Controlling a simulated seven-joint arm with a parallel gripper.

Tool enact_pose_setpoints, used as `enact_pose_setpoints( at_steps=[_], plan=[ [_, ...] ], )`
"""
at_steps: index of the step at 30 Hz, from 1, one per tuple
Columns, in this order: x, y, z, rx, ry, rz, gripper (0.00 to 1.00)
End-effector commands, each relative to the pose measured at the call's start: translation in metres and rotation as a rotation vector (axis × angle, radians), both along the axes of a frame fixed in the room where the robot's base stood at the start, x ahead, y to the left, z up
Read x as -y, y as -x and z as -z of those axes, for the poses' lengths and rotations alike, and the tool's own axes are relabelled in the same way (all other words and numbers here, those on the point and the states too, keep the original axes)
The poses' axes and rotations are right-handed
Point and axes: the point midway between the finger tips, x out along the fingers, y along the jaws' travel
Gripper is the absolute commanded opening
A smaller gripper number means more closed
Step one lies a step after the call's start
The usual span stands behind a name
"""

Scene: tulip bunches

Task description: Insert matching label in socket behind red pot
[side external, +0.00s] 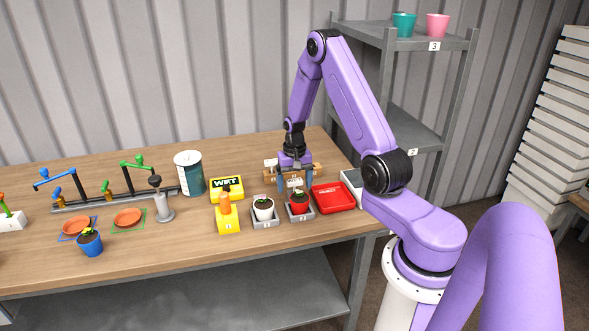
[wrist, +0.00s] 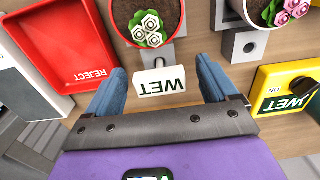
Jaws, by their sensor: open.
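The red pot (side external: 299,207) stands in a grey holder. In the wrist view the red pot (wrist: 116,12) holds soil and white-petalled flowers with green leaves. A white label reading WET in green (wrist: 160,82) is behind the red pot, in line with the grey socket block (wrist: 158,56). The label partly covers the block; I cannot tell how deep it sits. My gripper (wrist: 162,84) is open, its blue fingers on either side of the label with gaps to both edges. In the side view my gripper (side external: 295,183) is low behind the red pot.
The red REJECT tray (wrist: 68,50) is beside the red pot. A white pot (side external: 263,212) with its own grey socket (wrist: 245,45) stands on the other side. A yellow WET box (side external: 226,190) is further left. A yellow bottle stand (side external: 228,222) is in front.

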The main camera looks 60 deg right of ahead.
Motion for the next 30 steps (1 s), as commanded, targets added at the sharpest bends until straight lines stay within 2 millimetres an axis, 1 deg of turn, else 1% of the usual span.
enact_pose_setpoints(
  at_steps=[5, 7, 14, 21, 24, 27, 30],
  plan=[
    [0.000, -0.001, -0.019, 0.004, 0.002, 0.000, 0.86],
    [0.001, -0.001, -0.031, 0.004, 0.003, 0.000, 0.86],
    [0.001, -0.001, -0.077, 0.005, 0.004, 0.000, 0.86],
    [0.001, -0.001, -0.126, 0.005, 0.004, -0.001, 0.86],
    [0.000, 0.000, -0.144, 0.004, 0.003, -0.001, 0.86],
    [0.000, 0.000, -0.157, 0.003, 0.001, -0.001, 0.86],
    [0.000, 0.000, -0.166, 0.001, 0.001, -0.001, 0.86]
  ],
)
